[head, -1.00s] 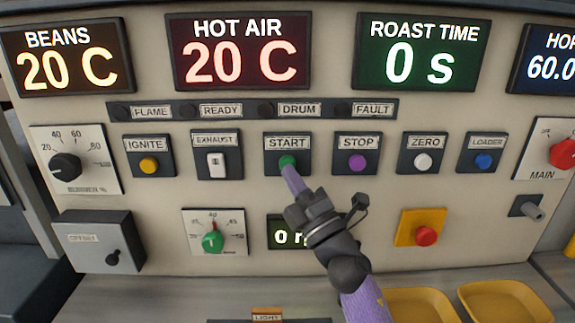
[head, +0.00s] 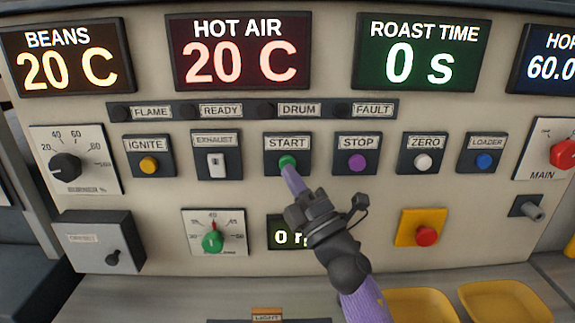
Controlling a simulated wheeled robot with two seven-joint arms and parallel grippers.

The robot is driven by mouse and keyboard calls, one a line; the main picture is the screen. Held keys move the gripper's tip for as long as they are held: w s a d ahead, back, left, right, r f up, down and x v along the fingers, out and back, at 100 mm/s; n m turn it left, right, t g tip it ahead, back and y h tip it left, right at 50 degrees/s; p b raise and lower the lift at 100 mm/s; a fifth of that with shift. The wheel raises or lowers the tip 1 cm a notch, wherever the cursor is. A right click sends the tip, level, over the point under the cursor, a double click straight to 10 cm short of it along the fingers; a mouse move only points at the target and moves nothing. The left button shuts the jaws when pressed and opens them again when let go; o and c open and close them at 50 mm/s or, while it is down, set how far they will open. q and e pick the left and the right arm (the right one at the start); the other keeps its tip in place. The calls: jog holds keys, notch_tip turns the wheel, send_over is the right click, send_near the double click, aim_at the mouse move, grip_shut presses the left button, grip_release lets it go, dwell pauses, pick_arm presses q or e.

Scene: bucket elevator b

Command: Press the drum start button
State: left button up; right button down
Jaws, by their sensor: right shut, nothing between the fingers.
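The green START button (head: 287,161) sits on a dark plate in the middle of the panel's button row. Its lower part is hidden behind my fingertips. My right gripper (head: 290,172) is shut and empty, its tips at the lower edge of the green button. I cannot tell whether the tips touch or press it. The DRUM lamp (head: 265,110) above looks dark. My left gripper is not in view.
The purple STOP button (head: 357,162) is just right of START, and the white EXHAUST switch (head: 216,165) is to the left. A red button on a yellow plate (head: 419,228) is lower right. Yellow trays (head: 505,300) stand below the panel.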

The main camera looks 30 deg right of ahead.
jog(key=shift+w, duration=0.1)
dwell(0.4)
jog(key=shift+w+d, duration=0.25)
jog(key=shift+w, duration=0.05)
jog(key=shift+w+d, duration=0.2)
jog(key=shift+w, duration=0.15)
dwell(0.7)
jog(key=shift+s, duration=0.1)
jog(key=shift+s+a, duration=0.45)
jog(key=shift+s, duration=0.2)
jog(key=shift+s, duration=0.1)
jog(key=s+a, duration=0.1)
jog(key=s+p, duration=0.1)
jog(key=s+a, duration=0.1)
jog(key=s, duration=0.1)
jog(key=shift+a, duration=0.3)
